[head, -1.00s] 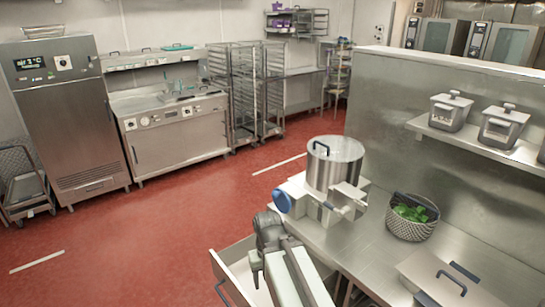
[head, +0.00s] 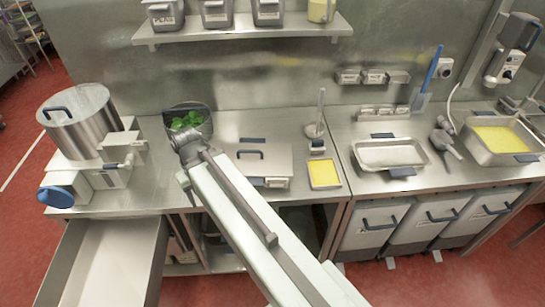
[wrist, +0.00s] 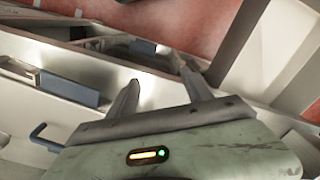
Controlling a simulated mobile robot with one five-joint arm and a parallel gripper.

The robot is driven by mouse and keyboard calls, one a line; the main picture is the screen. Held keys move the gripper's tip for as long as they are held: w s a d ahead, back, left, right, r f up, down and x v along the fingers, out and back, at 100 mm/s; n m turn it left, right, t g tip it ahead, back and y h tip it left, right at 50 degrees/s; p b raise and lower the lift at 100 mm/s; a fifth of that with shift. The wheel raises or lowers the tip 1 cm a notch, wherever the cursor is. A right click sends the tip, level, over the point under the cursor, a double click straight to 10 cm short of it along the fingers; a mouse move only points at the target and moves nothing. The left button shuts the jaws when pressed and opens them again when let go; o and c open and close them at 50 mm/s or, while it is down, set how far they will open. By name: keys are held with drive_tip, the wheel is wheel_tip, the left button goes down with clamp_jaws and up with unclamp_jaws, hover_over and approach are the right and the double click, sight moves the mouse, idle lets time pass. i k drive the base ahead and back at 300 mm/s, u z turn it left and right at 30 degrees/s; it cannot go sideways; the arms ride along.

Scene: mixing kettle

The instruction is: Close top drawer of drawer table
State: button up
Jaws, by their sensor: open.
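The top drawer (head: 112,262) is pulled out at the lower left of the head view, below the counter with the kettle. Its visible inside is bare grey metal, and its front is cut off by the frame edge. My gripper (wrist: 160,75) is open in the wrist view, with two separate fingers and nothing clearly held between them. Pale drawer-like panels and a blue handle (wrist: 46,137) lie around it; I cannot tell which drawer they belong to. In the head view my arm's end is right of the open drawer, and the fingertips are hard to make out.
A steel kettle (head: 80,118) with a blue knob (head: 57,196) stands above the drawer. A basket of greens (head: 188,122) and a lidded pan (head: 264,160) are on the counter. Bins (head: 370,228) sit under the right counter. Red floor is clear at left.

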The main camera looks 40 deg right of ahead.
sight(116, 261)
drive_tip(key=u, duration=1.9)
drive_tip(key=k, duration=1.05)
drive_tip(key=u, duration=1.15)
drive_tip(key=i, duration=1)
